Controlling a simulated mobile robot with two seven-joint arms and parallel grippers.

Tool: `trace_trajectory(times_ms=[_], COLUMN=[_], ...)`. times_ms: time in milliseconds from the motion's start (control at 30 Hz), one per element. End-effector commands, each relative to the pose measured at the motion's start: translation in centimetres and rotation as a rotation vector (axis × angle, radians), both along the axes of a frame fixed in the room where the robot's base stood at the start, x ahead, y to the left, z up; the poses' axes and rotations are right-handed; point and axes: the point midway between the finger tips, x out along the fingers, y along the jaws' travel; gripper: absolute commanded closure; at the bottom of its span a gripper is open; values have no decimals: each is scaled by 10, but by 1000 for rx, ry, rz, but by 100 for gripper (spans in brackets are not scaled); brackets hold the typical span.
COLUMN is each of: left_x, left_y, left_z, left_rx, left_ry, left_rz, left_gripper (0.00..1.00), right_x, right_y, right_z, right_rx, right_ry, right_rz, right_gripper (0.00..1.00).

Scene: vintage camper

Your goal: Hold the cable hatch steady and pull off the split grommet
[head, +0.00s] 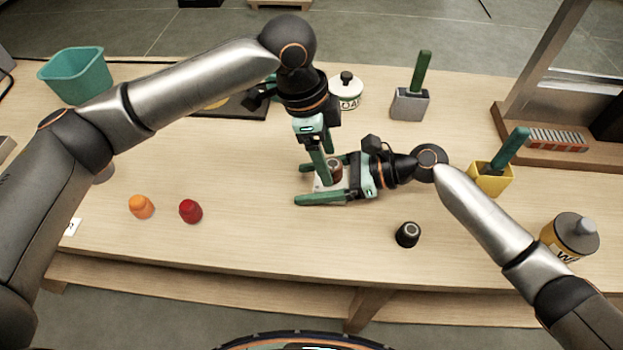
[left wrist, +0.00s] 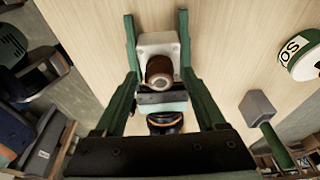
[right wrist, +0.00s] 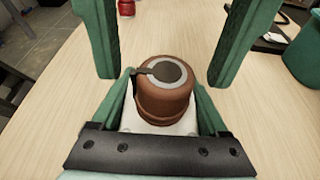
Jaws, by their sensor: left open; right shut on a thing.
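The cable hatch is a pale white block (head: 322,187), low over the table's middle; it also shows in the left wrist view (left wrist: 156,40). The split grommet (right wrist: 165,98) is a brown, rounded plug with a grey ring on its end and a dark strip at one side. It sits on the hatch; the left wrist view also shows it (left wrist: 160,70). My right gripper (head: 299,185) is shut on the hatch, a finger along each side. My left gripper (head: 326,167) comes from above, open, its fingers spread either side of the grommet with gaps visible.
A red piece (head: 190,211) and an orange piece (head: 141,207) lie at left. A black cap (head: 407,235) lies front right. Behind stand a white jar (head: 346,93) and a grey block with green handle (head: 410,103). A yellow cup (head: 491,179) and canister (head: 569,237) stand right.

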Motion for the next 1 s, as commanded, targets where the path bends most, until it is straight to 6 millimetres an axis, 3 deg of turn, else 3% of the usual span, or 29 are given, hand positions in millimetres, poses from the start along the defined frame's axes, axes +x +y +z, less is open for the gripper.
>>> trace_trajectory(times_ms=[200,533,1000], left_x=[0,0,0], left_y=[-4,-5,-5], left_z=[-15,-18,-17], left_rx=[0,-1,0], left_ry=[0,0,0], left_rz=[-1,-1,-1], left_gripper=[28,28,79], right_x=[0,0,0], right_y=[0,0,0], right_z=[0,0,0], right_rx=[0,0,0], right_ry=[-1,-1,-1], right_rz=[0,0,0], right_gripper=[97,97,97])
